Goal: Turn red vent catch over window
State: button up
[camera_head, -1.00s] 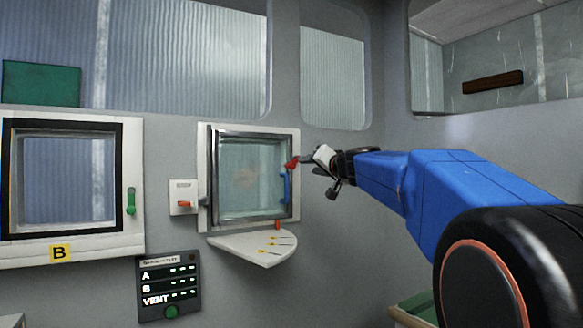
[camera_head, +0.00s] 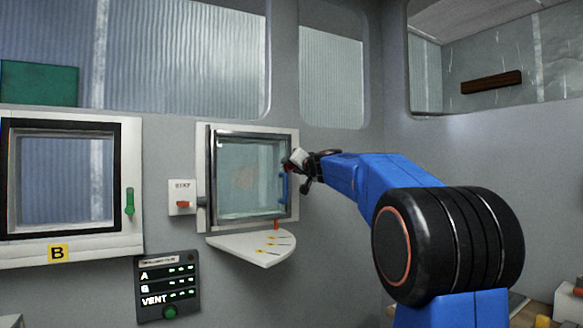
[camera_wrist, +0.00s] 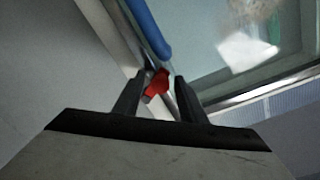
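The vent window (camera_head: 245,178) is a glazed pane in a grey frame on the wall, with a blue handle (camera_head: 283,188) on its right side. The red vent catch (camera_wrist: 157,83) shows in the wrist view beside the end of the blue handle (camera_wrist: 150,32). My gripper (camera_wrist: 160,80) is open, with one dark finger on each side of the catch. Small gaps seem to show, so I cannot tell whether either finger touches it. In the head view my gripper (camera_head: 289,164) is at the window's upper right edge and mostly hides the catch.
A white switch box (camera_head: 181,196) with a red lever is left of the window. A white shelf (camera_head: 250,250) juts out below it. A panel labelled A, B and VENT (camera_head: 168,286) hangs lower left. Window B (camera_head: 132,160) with a green handle is further left.

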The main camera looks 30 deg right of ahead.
jog(key=shift+w, duration=0.2)
grip_shut()
jog(key=c, duration=1)
grip_release()
jog(key=shift+a+r+m, duration=0.1)
jog(key=shift+r+m, duration=0.2)
jog(key=shift+o, duration=0.2)
jog(key=shift+a+r+m, duration=0.1)
jog(key=shift+r+m, duration=0.1)
jog(key=shift+m, duration=0.2)
jog(key=shift+o, duration=0.2)
jog(key=shift+a+r+m, duration=0.1)
jog(key=shift+r+m, duration=0.4)
jog(key=shift+m, duration=0.65)
jog(key=shift+a+r+m, duration=0.1)
jog(key=shift+r+m, duration=0.35)
jog(key=shift+m, duration=0.7)
